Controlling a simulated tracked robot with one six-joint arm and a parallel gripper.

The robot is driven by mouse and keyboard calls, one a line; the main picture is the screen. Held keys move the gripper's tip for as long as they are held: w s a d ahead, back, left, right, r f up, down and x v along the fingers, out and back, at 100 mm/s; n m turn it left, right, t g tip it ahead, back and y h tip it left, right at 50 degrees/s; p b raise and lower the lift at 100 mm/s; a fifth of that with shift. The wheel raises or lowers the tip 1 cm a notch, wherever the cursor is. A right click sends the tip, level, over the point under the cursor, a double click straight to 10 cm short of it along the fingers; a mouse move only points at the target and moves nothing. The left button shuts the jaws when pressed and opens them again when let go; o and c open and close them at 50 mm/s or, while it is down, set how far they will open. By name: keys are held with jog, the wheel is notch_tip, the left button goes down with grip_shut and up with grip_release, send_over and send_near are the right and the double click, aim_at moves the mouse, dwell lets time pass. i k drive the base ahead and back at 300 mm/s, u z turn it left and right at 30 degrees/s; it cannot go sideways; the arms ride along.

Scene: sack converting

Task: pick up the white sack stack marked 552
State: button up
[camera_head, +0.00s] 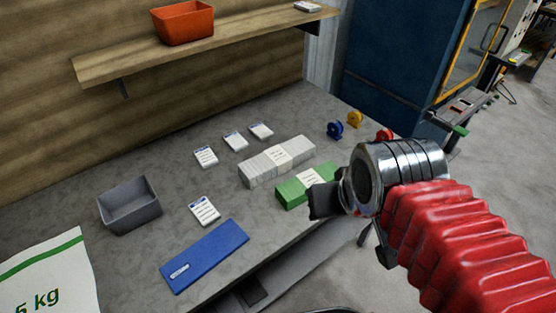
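A long white sack stack (258,170) lies on the grey table, with a pale paper band around its middle. The print on the band is too small to read, so I cannot confirm the number 552. My gripper (322,200) is at the right, over the table's front right part. It appears in front of the right end of a green stack (290,193) and to the lower right of the white stack. Its dark fingers are seen end-on, and I cannot tell whether they are apart. Nothing is seen held in it.
The green stack lies just in front of the white one. A blue flat stack (204,257), a grey bin (130,206) and several white cards (206,157) lie to the left. Blue (335,131) and yellow (355,119) tape rolls stand behind. A shelf (120,68) with an orange bin (184,24) overhangs the back.

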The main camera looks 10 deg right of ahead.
aim_at(278, 160)
jog(key=u, duration=2.05)
jog(key=k, duration=0.55)
jog(key=u, duration=0.3)
jog(key=i, duration=1)
jog(key=z, duration=0.05)
